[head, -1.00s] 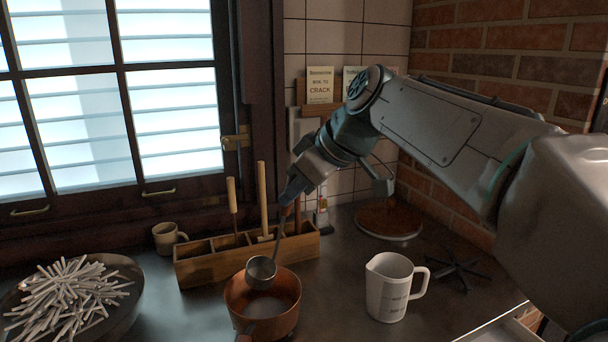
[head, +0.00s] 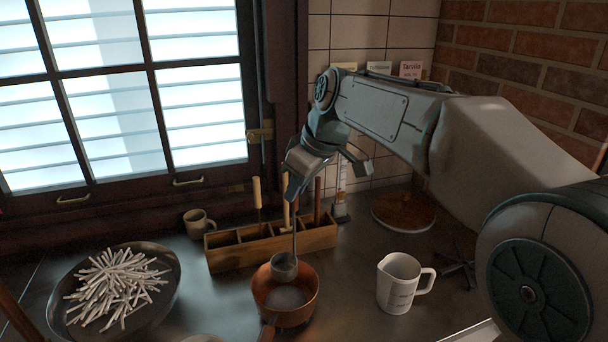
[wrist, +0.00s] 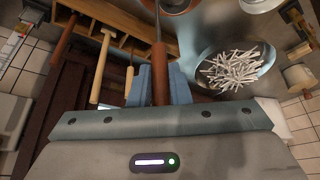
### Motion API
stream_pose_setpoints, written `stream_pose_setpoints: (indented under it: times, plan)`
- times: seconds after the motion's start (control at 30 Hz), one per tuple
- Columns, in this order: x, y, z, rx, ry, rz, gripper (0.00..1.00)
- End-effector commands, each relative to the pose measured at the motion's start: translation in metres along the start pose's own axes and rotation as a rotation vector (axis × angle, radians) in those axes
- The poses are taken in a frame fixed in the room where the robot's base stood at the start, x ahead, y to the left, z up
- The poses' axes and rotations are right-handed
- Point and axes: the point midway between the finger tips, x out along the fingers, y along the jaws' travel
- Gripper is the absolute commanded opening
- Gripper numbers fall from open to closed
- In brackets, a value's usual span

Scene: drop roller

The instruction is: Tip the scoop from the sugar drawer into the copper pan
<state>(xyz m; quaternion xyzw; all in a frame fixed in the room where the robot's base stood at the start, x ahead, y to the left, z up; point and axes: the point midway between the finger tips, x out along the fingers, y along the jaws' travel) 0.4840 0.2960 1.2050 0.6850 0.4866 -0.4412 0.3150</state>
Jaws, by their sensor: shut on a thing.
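My gripper (head: 292,192) is shut on the brown handle of the scoop (head: 284,267), a grey metal ladle with a long thin shaft. In the head view the shaft hangs nearly vertical and the cup is over the back part of the copper pan (head: 264,292). I cannot tell whether the cup touches the rim, and what is in it is not clear. A pale patch shows on the pan's floor. In the wrist view the scoop's handle (wrist: 160,78) runs up between the blue fingers, and the cup end is cut off at the top edge.
A wooden compartment box (head: 224,259) with upright handles stands behind the pan. A white jug (head: 393,288) is to the right, a dark bowl of white sticks (head: 165,300) to the left, and a mug (head: 197,224) at back left. A round brown board (head: 404,211) lies at back right.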

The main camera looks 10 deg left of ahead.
Motion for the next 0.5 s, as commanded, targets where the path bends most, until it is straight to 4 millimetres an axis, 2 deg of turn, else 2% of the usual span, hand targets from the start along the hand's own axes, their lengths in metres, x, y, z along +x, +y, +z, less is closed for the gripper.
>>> stream_pose_setpoints:
  times: [0.03, 0.3, 0.5]
  plan:
    - [-0.006, 0.0, -0.006, -0.001, -0.014, -0.003, 0.0]
    - [-0.029, 0.001, -0.017, 0.001, -0.021, -0.001, 0.0]
    - [-0.039, 0.001, -0.022, 0.001, -0.021, -0.002, 0.0]
